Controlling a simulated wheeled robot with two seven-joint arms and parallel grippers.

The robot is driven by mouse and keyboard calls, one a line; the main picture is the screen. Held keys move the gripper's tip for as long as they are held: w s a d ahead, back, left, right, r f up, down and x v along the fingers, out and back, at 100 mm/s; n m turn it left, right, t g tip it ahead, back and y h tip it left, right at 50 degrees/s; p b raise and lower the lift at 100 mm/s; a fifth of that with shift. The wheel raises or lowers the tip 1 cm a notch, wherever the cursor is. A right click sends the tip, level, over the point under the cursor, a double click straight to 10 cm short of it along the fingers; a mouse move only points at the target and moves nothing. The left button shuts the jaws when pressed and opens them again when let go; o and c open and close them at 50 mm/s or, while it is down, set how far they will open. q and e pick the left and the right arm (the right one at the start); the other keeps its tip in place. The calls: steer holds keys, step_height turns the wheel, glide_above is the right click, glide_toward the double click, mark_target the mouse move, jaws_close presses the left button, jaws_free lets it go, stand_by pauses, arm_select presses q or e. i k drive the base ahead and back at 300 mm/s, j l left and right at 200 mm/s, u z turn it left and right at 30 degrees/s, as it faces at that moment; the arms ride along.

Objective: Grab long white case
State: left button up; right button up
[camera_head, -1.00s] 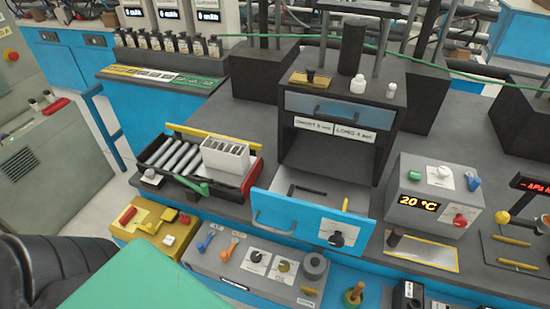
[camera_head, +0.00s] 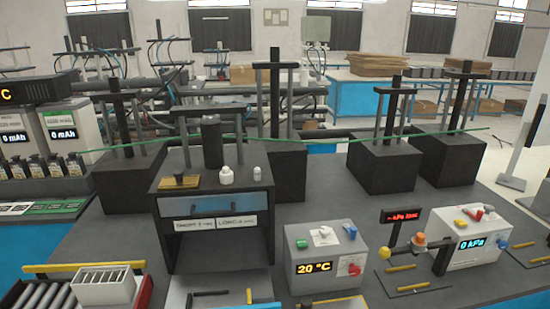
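The long white case (camera_head: 104,286) is an open-topped box with slots. It sits at the right end of a dark tray with red ends (camera_head: 146,291) at the lower left of the head view. Grey cylinders (camera_head: 40,297) lie in the tray to its left. A yellow bar (camera_head: 85,267) runs behind the case. The lower part of the tray is cut off by the picture's bottom edge. Neither of my grippers shows in the head view.
A dark cabinet (camera_head: 165,235) stands right of the tray, with small white bottles (camera_head: 226,175) on top. A grey box reading 20 °C (camera_head: 335,255) and a 0 kPa box (camera_head: 470,232) stand further right. Black press stands (camera_head: 385,165) line the back.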

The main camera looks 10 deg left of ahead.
mark_target(108, 285)
steer(key=u, duration=1.45)
steer(key=j+z, duration=0.25)
steer(key=k+l, duration=0.05)
